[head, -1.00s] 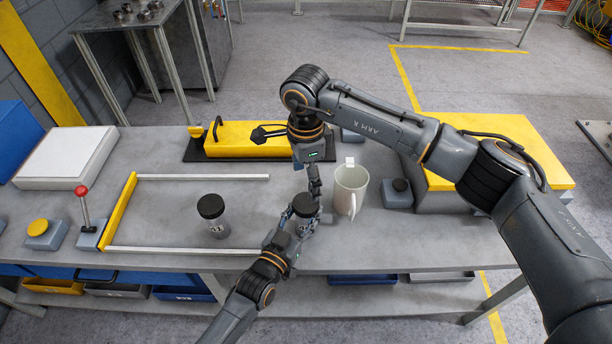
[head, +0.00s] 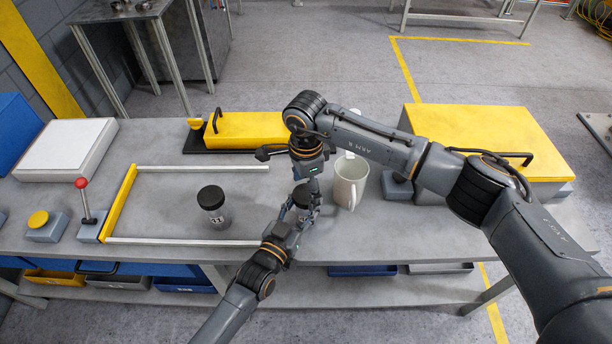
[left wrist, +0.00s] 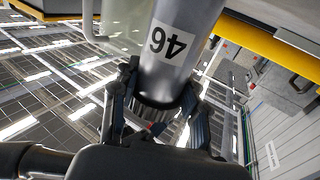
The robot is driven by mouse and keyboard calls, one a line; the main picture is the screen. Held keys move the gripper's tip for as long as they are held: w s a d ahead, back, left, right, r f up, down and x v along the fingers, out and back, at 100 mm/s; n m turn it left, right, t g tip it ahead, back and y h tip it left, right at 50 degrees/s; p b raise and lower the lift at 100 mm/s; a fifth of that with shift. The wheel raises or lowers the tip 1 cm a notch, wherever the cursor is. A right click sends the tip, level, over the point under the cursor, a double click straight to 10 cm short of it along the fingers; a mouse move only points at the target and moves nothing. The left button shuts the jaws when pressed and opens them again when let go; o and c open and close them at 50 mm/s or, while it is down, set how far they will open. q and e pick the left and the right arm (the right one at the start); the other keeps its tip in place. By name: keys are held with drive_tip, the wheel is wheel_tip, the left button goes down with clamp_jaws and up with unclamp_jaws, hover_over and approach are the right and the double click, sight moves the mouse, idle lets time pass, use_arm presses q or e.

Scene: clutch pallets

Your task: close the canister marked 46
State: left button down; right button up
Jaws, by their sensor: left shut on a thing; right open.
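The canister marked 46 (left wrist: 176,50) is grey, with a white label that reads upside down in the left wrist view. My left gripper (left wrist: 155,112) is shut around it. In the head view this canister (head: 304,203) stands at the middle front of the table, its body partly covered by my left gripper (head: 292,222). My right gripper (head: 311,184) is open, directly above the canister's top. The fingers of the right gripper overlap the top, so I cannot tell whether they touch it or whether a lid is there.
A second dark-lidded canister (head: 213,209) stands to the left, inside a white-railed frame (head: 190,242). A pale mug (head: 350,183) stands close on the right. A yellow block (head: 245,130) lies behind, and a yellow-topped box (head: 490,140) is at right.

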drive_tip(key=shift+f, duration=0.6)
drive_tip(key=c, duration=1.2)
drive_tip(key=m, duration=1.3)
drive_tip(key=o, duration=1.3)
